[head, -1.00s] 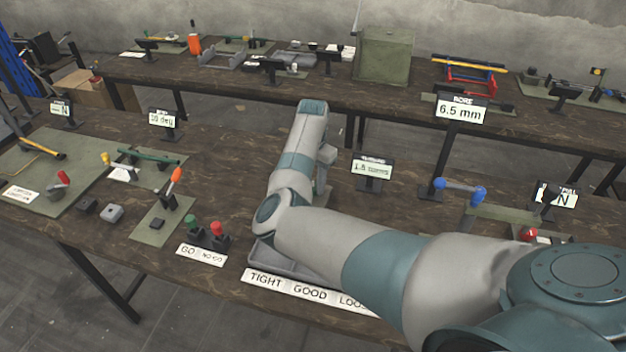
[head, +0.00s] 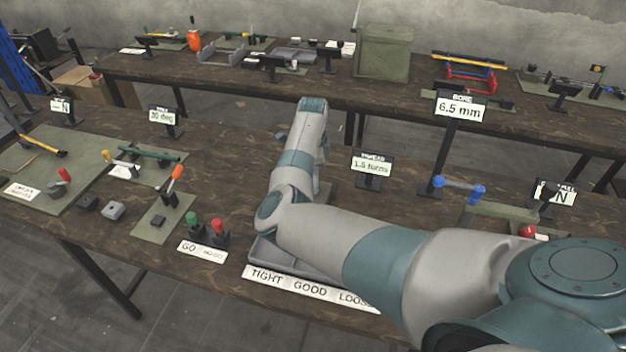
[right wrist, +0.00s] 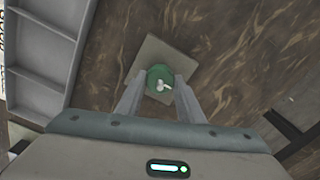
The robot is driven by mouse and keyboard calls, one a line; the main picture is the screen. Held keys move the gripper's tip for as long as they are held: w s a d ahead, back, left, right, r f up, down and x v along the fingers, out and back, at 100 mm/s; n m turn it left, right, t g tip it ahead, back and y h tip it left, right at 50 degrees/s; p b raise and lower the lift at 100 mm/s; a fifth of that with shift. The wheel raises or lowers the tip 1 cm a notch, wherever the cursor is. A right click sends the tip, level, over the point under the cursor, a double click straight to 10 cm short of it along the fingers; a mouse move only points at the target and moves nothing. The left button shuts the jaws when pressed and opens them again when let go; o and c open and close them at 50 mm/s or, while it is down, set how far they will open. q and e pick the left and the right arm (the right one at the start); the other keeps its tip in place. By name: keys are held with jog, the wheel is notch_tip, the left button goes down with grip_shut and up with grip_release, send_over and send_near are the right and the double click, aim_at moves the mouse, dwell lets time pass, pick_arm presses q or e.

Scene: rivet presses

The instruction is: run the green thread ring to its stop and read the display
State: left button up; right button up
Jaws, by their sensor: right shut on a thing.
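In the right wrist view the green thread ring (right wrist: 158,73) sits over a square pale plate (right wrist: 150,55) on the dark wooden bench. The fingers of my right gripper (right wrist: 160,82) are on either side of the ring and shut on it. A small whitish part shows at the ring's middle. In the head view my right arm hides the ring and the gripper. The thread display (head: 372,168) stands just right of the arm's wrist and shows a number beginning with 1, in turns; its decimal is blurred. My left gripper is not in view.
A grey sorting tray (head: 275,258) with TIGHT, GOOD and LOOSE labels (head: 305,288) lies under my forearm. Green and red handled gauges (head: 205,232) stand left of it. A blue-handled fixture (head: 460,188) stands to the right. A bore display (head: 460,106) reads 6.5 mm.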

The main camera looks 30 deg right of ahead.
jog(key=shift+m, duration=0.4)
jog(key=shift+r, duration=0.1)
dwell(1.0)
jog(key=o, duration=1.1)
jog(key=shift+c, duration=0.2)
notch_tip(320, 180, up, 17)
jog(key=b, duration=0.5)
jog(key=shift+r, duration=0.15)
